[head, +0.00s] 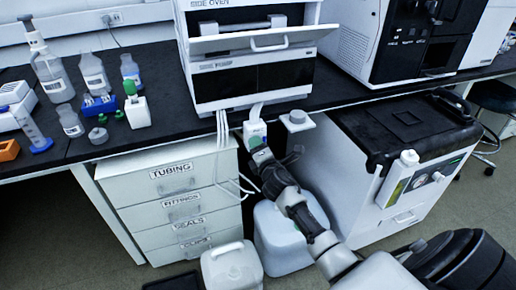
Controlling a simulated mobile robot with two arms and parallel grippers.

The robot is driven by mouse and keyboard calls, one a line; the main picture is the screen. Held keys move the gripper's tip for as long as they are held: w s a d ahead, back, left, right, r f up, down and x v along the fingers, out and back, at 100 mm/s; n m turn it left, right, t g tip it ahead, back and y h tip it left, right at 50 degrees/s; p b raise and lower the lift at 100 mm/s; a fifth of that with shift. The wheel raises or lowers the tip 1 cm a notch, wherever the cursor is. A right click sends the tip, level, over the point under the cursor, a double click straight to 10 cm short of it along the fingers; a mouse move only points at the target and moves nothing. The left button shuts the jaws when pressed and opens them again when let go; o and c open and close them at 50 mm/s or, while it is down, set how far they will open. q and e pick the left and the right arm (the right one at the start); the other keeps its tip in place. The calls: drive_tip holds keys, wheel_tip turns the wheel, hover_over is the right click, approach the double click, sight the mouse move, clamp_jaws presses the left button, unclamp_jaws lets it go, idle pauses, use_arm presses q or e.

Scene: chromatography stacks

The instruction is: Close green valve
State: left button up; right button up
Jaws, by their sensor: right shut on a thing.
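A small white block with a green part, the green valve (256,141), hangs at the front edge of the bench below the oven stack, with white tubing running up from it. My right gripper (261,153) reaches up to it from the lower right, with its fingertips at the green part. It is shut on the green valve, though the fingers are small and partly hide it. The valve handle's exact angle is too small to tell. My left gripper is not in view.
A drawer cabinet (172,209) stands left of the valve, and a white cart with a black top (405,125) stands right. Jugs (232,268) sit on the floor below. Bottles (93,73) and a green-topped white dispenser (137,110) stand on the bench at left.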

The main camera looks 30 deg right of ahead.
drive_tip(key=shift+m, duration=1.2)
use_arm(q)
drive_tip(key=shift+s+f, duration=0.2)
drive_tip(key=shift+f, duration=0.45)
use_arm(e)
drive_tip(key=shift+m, duration=0.9)
drive_tip(key=o, duration=0.9)
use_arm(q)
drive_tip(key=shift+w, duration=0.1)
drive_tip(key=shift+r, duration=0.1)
use_arm(e)
drive_tip(key=shift+s, duration=0.2)
use_arm(q)
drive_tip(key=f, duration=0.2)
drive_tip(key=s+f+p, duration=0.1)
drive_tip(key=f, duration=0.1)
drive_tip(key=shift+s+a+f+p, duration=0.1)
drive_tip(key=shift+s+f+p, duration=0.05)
drive_tip(key=shift+p, duration=0.15)
use_arm(e)
drive_tip(key=v, duration=1)
drive_tip(key=shift+s+a, duration=0.15)
drive_tip(key=shift+s, duration=0.05)
